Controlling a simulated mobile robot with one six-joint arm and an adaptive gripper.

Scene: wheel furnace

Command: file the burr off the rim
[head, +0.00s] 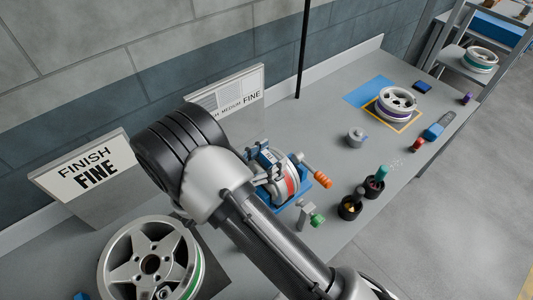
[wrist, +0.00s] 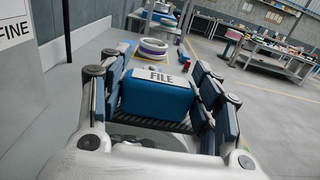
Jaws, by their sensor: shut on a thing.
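My gripper (head: 266,163) is shut on a blue block labelled FILE (wrist: 158,92), which sits between its fingers in the wrist view. A burr cannot be made out.
A purple-banded wheel (head: 397,103) lies on an orange-edged mat at the far right. Black cups (head: 349,208) and an orange-handled tool (head: 321,177) are near the fixture. A FINISH FINE sign (head: 85,170) and a black pole (head: 302,50) stand toward the wall.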

